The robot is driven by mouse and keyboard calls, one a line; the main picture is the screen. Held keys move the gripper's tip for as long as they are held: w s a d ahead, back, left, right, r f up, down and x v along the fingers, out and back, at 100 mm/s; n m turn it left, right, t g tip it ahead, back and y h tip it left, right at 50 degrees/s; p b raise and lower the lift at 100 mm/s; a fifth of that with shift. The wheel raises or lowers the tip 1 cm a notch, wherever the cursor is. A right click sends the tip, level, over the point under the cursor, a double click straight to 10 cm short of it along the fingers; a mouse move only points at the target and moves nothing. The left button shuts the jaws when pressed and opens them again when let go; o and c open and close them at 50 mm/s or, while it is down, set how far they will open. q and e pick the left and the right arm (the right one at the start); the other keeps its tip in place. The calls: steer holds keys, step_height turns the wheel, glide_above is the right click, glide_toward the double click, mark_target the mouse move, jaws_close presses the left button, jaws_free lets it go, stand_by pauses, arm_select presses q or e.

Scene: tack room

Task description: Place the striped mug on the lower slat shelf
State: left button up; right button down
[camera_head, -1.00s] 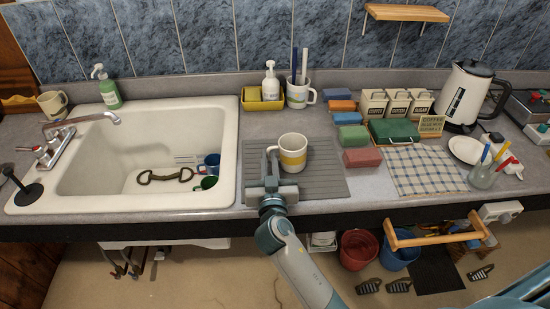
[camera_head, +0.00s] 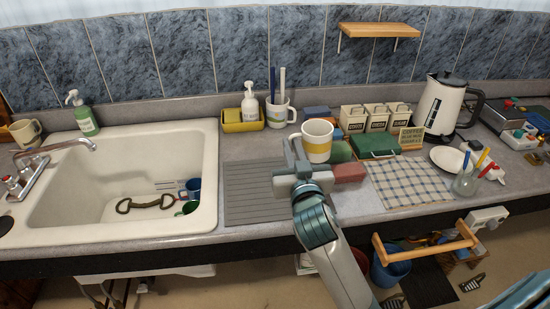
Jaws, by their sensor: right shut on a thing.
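The striped mug (camera_head: 317,143), white with a yellow band, is upright in my right gripper (camera_head: 303,162). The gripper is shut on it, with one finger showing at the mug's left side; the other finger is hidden. The mug looks raised above the counter, in front of the sponges. A light wooden slat shelf (camera_head: 380,30) is fixed to the tiled wall at the upper right and is empty. No second wall shelf is in view. My left gripper is not in view.
A pen mug (camera_head: 281,116) and a yellow tray (camera_head: 241,126) with a soap bottle stand at the back wall. Canisters (camera_head: 376,118), a green box (camera_head: 374,147) and a kettle (camera_head: 446,105) stand to the right. The grey drain mat (camera_head: 250,190) is clear.

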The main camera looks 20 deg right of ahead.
steer(key=shift+s+d+r, duration=0.2)
steer(key=shift+d+r, duration=0.2)
steer(key=shift+d, duration=0.05)
steer(key=shift+f, duration=0.1)
steer(key=s+a+f, duration=0.1)
steer(key=s+f, duration=0.1)
steer(key=s+a+f+n+y, duration=0.1)
steer(key=s+a+f, duration=0.1)
steer(key=s+a+f+y+b, duration=0.1)
steer(key=s+a+f, duration=0.1)
steer(key=s, duration=0.1)
steer(key=shift+a+f+n, duration=0.1)
steer(key=shift+a+n, duration=0.05)
steer(key=shift+n, duration=0.25)
steer(key=s+a+f+n+y, duration=0.1)
steer(key=s+a+f+y, duration=0.2)
steer(key=s+a, duration=0.2)
steer(key=s, duration=0.3)
steer(key=shift+t+b, duration=0.3)
